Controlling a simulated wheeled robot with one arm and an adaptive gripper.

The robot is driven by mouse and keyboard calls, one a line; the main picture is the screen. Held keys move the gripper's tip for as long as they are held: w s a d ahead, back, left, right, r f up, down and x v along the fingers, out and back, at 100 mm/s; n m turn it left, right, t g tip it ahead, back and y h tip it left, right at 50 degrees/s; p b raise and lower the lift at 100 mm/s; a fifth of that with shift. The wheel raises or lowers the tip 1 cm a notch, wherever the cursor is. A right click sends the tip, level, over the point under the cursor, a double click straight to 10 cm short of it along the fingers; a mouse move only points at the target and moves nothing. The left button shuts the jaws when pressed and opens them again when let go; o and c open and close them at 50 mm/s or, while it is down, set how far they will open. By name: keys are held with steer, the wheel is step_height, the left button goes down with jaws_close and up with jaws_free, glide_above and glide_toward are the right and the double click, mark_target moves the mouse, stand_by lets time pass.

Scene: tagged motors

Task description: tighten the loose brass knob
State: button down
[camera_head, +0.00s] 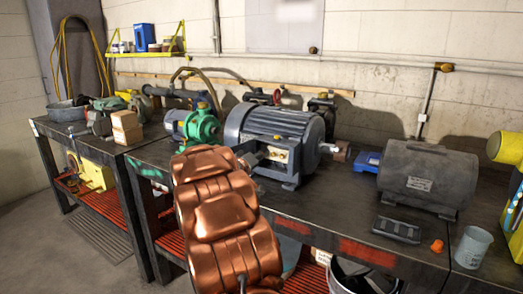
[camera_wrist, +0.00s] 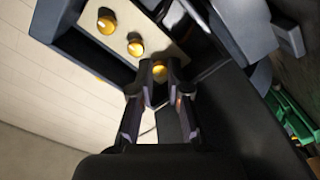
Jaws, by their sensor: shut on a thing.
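Three brass knobs stand in a row on a pale panel on the side of a large blue-grey motor (camera_head: 275,128). In the wrist view, the first knob (camera_wrist: 106,25) and the middle knob (camera_wrist: 135,48) are clear of my fingers. The third knob (camera_wrist: 159,71) is between the fingertips of my gripper (camera_wrist: 160,78), which is shut on it. In the head view, my gripper (camera_head: 250,160) is at the motor's panel (camera_head: 278,154), mostly hidden behind my copper arm. I cannot tell from the knobs' looks how tight each one is.
A green pump (camera_head: 203,126) stands on the dark bench left of the motor.

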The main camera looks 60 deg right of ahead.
stand_by(0.3)
steer(key=c, duration=1.4)
jaws_free()
steer(key=a, duration=1.2)
steer(key=shift+s, duration=0.25)
